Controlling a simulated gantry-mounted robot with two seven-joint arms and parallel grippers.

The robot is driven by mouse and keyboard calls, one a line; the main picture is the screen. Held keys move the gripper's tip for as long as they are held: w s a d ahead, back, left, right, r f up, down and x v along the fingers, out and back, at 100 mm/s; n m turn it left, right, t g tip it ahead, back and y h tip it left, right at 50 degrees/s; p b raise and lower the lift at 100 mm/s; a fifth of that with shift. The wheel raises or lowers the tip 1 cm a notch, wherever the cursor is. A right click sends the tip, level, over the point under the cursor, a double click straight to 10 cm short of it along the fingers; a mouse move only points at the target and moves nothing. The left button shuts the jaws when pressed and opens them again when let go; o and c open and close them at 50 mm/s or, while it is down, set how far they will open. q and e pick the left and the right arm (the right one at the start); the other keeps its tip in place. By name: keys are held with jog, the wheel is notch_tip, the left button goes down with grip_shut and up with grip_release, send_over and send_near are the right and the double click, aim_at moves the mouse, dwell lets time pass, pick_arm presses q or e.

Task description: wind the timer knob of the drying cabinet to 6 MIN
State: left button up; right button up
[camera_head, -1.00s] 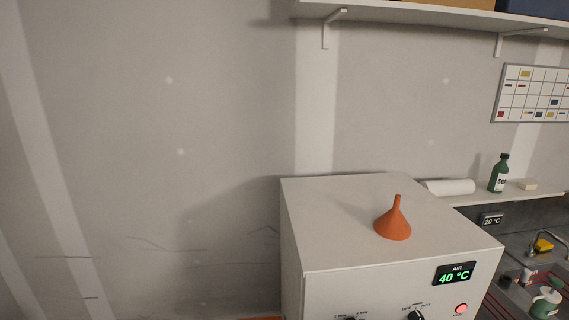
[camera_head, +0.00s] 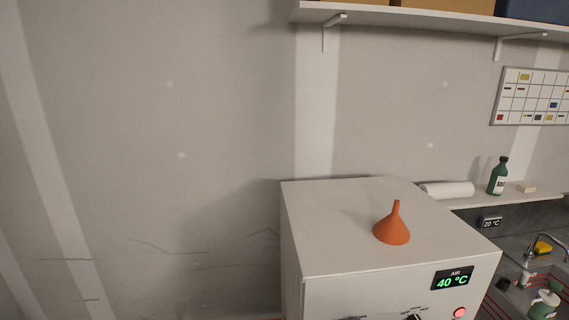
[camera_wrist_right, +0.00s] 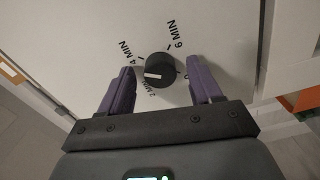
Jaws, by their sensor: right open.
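The drying cabinet (camera_head: 345,235) is a pale box at the lower middle of the head view. Its timer knob (camera_wrist_right: 160,71) is black with a white pointer line and shows in the right wrist view. The pointer faces left there, between the 4 MIN (camera_wrist_right: 122,52) and 2 MIN labels. The 6 MIN label (camera_wrist_right: 175,33) is above the knob. My right gripper (camera_wrist_right: 161,68) is open, with a purple finger on each side of the knob and gaps between. In the head view the timer knob is cut off by the bottom edge. My left gripper is not in view.
An orange funnel (camera_head: 392,226) stands on the cabinet top. The cabinet front has a green 40 °C display (camera_head: 453,278), a lit red button (camera_head: 460,312) and another black knob (camera_head: 414,317). A shelf (camera_head: 420,14) hangs above. A sink area is at the right.

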jog(key=n+p, duration=0.6)
jog(key=n, duration=0.8)
jog(key=shift+n+p, duration=0.3)
